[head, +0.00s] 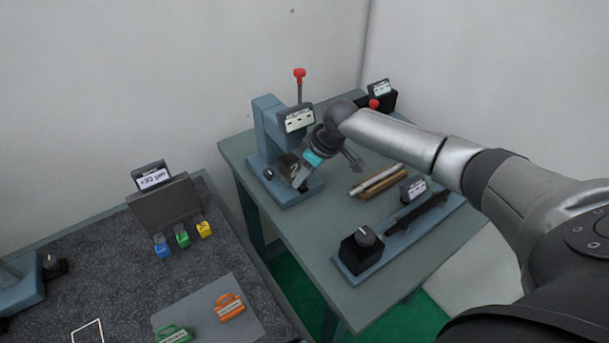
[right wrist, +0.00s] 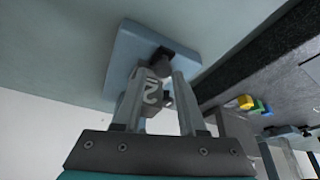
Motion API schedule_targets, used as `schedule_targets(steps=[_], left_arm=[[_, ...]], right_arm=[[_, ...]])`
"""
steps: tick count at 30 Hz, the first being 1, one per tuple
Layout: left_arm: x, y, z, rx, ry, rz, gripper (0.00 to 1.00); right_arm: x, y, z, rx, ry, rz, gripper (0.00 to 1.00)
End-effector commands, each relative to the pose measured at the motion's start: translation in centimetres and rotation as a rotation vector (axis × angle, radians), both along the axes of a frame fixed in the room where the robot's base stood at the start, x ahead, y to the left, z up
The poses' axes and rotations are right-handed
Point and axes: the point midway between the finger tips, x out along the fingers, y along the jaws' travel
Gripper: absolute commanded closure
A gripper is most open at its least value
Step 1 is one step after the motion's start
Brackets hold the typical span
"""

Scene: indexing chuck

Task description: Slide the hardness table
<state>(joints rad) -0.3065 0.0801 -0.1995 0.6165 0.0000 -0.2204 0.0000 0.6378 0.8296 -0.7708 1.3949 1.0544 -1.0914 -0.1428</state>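The blue-grey upright machine (head: 268,128), with a red-topped lever (head: 299,76) and a small label plate, stands at the back left of the far table. It seems to be the hardness tester; its sliding table is mostly hidden behind my gripper. My right gripper (head: 298,178) points down at the machine's base. In the right wrist view the blue base plate (right wrist: 128,48) carries a dark knob (right wrist: 162,60) and a grey numbered block (right wrist: 151,92). My right gripper (right wrist: 158,100) has its fingers apart, with the block seen between them; I cannot tell whether they touch it. My left gripper is out of view.
On the far table (head: 330,225) lie wooden and metal rods (head: 377,180) and a blue rail fixture with a black knob block (head: 362,248). A black box with a red knob (head: 376,103) stands behind. A dark bench (head: 95,265) at left holds colored blocks and orange and green pieces.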

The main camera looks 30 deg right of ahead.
Motion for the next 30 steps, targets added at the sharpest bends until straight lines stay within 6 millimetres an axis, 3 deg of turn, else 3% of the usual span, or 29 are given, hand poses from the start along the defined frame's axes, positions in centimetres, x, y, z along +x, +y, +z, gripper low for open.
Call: schedule_targets(steps=[4, 16, 20, 30], left_arm=[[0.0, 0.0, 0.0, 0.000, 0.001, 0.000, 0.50], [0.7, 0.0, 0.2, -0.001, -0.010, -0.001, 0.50], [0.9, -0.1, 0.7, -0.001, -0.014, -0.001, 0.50], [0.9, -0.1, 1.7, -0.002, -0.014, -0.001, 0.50]], right_arm=[[-0.1, 0.0, -0.1, 0.000, 0.004, 0.001, 0.42], [-0.5, -0.2, 0.7, -0.002, 0.008, 0.001, 0.41], [-1.2, -0.5, 2.4, -0.003, 0.007, 0.002, 0.41], [-3.8, -1.8, 9.6, -0.004, 0.005, 0.003, 0.41]])
